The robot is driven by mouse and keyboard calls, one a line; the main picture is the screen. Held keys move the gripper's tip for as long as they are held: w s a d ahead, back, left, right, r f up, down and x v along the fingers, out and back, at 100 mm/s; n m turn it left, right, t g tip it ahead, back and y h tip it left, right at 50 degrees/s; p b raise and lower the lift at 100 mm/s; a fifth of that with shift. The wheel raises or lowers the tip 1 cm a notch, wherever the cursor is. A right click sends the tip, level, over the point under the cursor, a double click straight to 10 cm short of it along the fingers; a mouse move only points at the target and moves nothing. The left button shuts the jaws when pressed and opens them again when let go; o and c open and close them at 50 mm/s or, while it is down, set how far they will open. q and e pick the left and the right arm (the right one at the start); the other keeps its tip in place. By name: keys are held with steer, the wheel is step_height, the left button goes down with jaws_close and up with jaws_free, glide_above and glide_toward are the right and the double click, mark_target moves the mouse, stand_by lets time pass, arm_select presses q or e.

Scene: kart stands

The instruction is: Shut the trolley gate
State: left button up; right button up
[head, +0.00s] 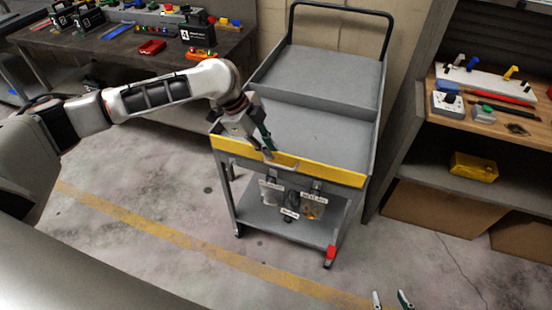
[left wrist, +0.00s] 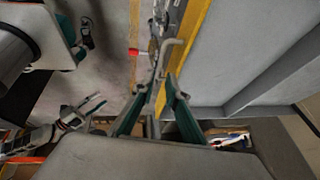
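The grey trolley (head: 310,128) stands in the middle of the head view. Its yellow gate (head: 325,172) runs along the front edge of the upper deck; I cannot tell whether it is fully shut. The gate's yellow strip also shows in the left wrist view (left wrist: 191,32), beside a grey hook-like part (left wrist: 174,44). My left gripper (head: 267,153) is at the gate, left of its middle. In the left wrist view its fingers (left wrist: 163,82) are apart, with the yellow strip close between them; contact is unclear. My right gripper (head: 390,298) is open and empty at the bottom edge.
Labelled items (head: 290,200) hang under the gate, and a red part (head: 331,252) is on a lower corner. A cluttered bench (head: 130,48) is at the left. A shelf unit (head: 510,125) stands close at the right. The floor in front is clear.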

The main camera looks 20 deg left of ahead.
arm_select(q)
steer(key=shift+v, duration=1.45)
steer(key=s+d+f+t, duration=0.3)
steer(key=s+d+f, duration=0.45)
steer(key=d, duration=0.45)
steer(key=s+a+f+n+t+y, duration=0.1)
steer(key=s+a+n+y, duration=0.6)
steer(key=a, duration=0.7)
steer(key=s+a+f+n+t+y, duration=0.15)
steer(key=s+a+n, duration=0.35)
steer(key=s+a, duration=0.65)
steer(key=w+d+f+n+t+h, duration=0.2)
steer(key=d+f+h, duration=0.4)
steer(key=d+f, duration=0.6)
step_height(320, 180, down, 4)
steer(key=shift+w+d+r+n+t, duration=0.15)
steer(key=shift+w+r+n+t, duration=0.1)
steer(key=shift+w+n+t, duration=0.25)
